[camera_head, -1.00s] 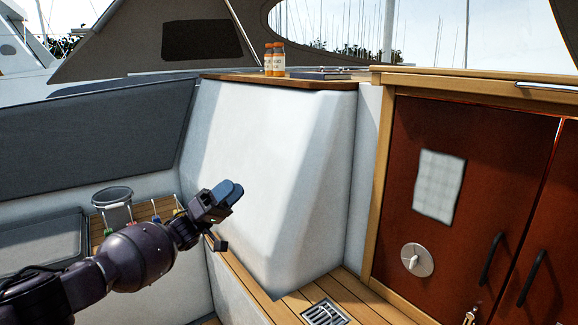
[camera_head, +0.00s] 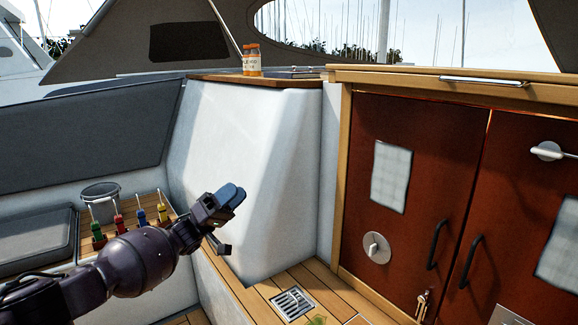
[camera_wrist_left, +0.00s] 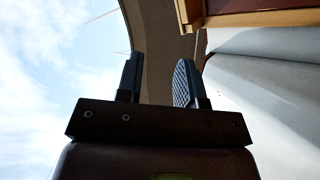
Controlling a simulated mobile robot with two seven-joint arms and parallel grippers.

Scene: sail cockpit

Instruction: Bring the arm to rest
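My left arm comes in from the lower left in the head view. Its gripper (camera_head: 230,197) is in the air in front of the white moulded cockpit wall (camera_head: 240,150), with its blue-grey fingertips pointing up and right. In the left wrist view the two fingers of the gripper (camera_wrist_left: 160,78) stand apart with nothing between them, so it is open and empty. Whether the arm touches the seat edge below cannot be seen, but the gripper looks clear of things. My right gripper is in neither view.
A bucket (camera_head: 100,203) and several coloured-handled items (camera_head: 140,217) stand on a wooden seat behind the arm. Orange bottles (camera_head: 251,62) stand on the ledge. Red cabinet doors (camera_head: 435,150) with black handles are at right. A drain (camera_head: 292,303) lies in the wooden floor.

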